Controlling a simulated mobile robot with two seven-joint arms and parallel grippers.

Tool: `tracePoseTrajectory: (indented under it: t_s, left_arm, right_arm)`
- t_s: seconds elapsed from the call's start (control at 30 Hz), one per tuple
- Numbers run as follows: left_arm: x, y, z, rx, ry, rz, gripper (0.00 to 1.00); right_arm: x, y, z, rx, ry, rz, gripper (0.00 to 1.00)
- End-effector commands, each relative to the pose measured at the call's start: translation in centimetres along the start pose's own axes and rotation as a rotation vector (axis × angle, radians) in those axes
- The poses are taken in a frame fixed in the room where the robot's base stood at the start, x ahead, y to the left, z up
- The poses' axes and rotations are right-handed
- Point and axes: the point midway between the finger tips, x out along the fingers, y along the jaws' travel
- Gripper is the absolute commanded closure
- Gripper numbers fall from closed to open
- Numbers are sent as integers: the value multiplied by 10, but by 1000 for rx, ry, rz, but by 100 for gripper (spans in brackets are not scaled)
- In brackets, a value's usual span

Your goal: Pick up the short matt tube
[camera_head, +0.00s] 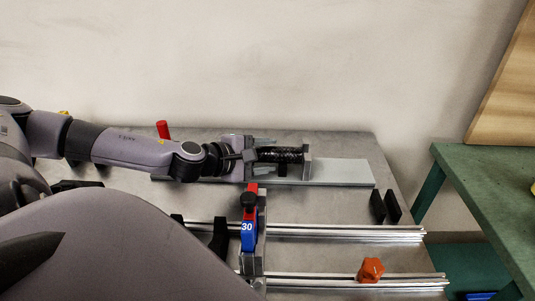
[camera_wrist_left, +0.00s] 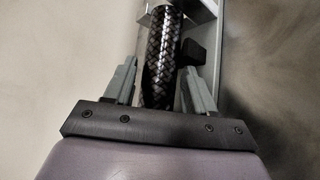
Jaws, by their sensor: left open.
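A dark tube with a woven pattern (camera_head: 284,155) lies on its side above a flat grey rail on the table, its far end at a grey upright block (camera_head: 308,162). I cannot tell whether its surface is matt. My left gripper (camera_head: 262,155) is open at the near end of the tube. In the left wrist view the tube (camera_wrist_left: 163,45) runs between the two spread fingers of the left gripper (camera_wrist_left: 162,78), with a gap visible at the left finger; contact at the right finger is unclear. My right gripper is not in view.
The grey metal table (camera_head: 325,206) carries two silver rails (camera_head: 360,234), a blue and red clamp marked 30 (camera_head: 249,230), an orange knob (camera_head: 371,270) and black blocks (camera_head: 385,207). A red handle (camera_head: 163,130) stands behind my left arm. A green bench (camera_head: 490,190) is at right.

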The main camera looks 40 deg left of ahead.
Motion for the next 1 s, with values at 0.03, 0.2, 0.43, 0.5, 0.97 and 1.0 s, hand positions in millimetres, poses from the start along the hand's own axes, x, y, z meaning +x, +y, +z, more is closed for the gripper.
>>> tracePoseTrajectory:
  t_s: [0.03, 0.2, 0.43, 0.5, 0.97, 1.0]
  left_arm:
    - [0, 0, 0, 0, 0, 0, 45]
    - [0, 0, 0, 0, 0, 0, 74]
    - [0, 0, 0, 0, 0, 0, 85]
    - [0, 0, 0, 0, 0, 0, 85]
    - [-18, 40, 17, 6, 0, 2, 85]
    - [-21, 48, 20, 7, 0, 2, 85]
  right_arm:
    - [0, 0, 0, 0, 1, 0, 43]
    - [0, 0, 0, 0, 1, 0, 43]
    - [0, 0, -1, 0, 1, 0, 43]
    - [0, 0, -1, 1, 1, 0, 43]
    - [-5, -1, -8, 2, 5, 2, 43]
    - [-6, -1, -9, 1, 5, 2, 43]
